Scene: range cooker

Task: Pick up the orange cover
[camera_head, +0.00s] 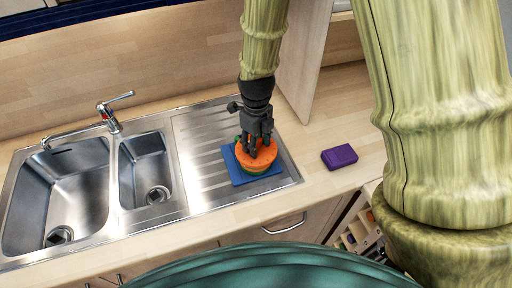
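The orange cover (265,157) is a round orange piece on top of a green item (259,173), on the steel drainboard. Under them lies a flat blue piece (241,177). My gripper (253,152) is dark grey and points down at the cover from above. Its fingertips overlap the cover's top in the picture. The fingers hide part of the cover, and I cannot tell whether they touch or grip it.
A purple block (339,157) lies on the wooden counter to the right. The double sink (128,222) with a chrome tap (110,117) is to the left. An upright wooden panel (302,60) stands close behind my gripper on the right. The counter around the purple block is clear.

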